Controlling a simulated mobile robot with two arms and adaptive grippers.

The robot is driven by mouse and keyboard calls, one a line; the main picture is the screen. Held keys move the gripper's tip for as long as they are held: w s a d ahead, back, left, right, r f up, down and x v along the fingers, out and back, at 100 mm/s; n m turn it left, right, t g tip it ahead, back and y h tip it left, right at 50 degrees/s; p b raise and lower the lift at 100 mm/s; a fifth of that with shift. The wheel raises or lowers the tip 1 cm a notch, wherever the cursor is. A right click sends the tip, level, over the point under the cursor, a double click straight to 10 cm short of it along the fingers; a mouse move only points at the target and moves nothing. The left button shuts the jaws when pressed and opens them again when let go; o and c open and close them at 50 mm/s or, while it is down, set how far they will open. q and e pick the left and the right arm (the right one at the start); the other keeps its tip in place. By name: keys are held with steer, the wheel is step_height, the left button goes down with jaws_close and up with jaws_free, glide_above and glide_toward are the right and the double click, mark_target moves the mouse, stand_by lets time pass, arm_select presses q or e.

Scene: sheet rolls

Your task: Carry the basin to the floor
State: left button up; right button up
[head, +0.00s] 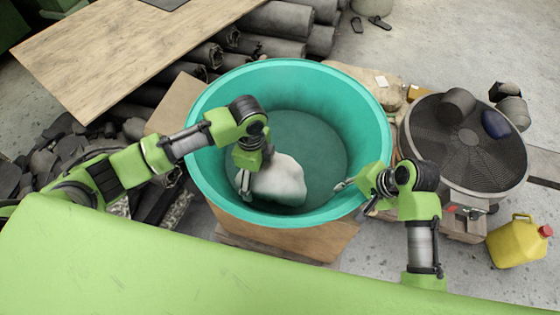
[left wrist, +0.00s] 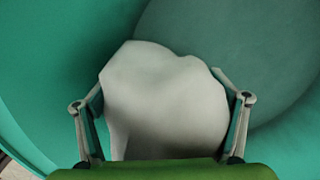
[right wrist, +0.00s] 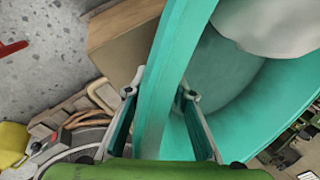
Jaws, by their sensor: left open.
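The large teal basin (head: 215,115) stands upright on a wooden support (head: 285,238). A pale grey-white lump (head: 280,180) lies inside it. My left gripper (head: 258,174) reaches into the basin and is open, with its fingers on both sides of the lump, which also shows in the left wrist view (left wrist: 165,105). My right gripper (head: 350,188) is at the basin's right rim. In the right wrist view its fingers (right wrist: 160,92) lie on both sides of the basin wall (right wrist: 170,60), close against it, and look shut on it. The lump partly hides the basin's bottom.
Dark rolls (head: 275,20) and a wooden board (head: 130,45) lie behind and left. Grey rubble (head: 60,150) lies at the left. Clear floor (head: 450,40) shows at the upper right.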

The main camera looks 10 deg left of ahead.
arm_select(q)
steer(key=c, duration=0.9)
arm_select(e)
jaws_close()
arm_select(q)
steer(key=c, duration=0.7)
steer(key=shift+r, duration=0.15)
steer(key=shift+c, duration=0.2)
arm_select(e)
steer(key=shift+r, duration=0.1)
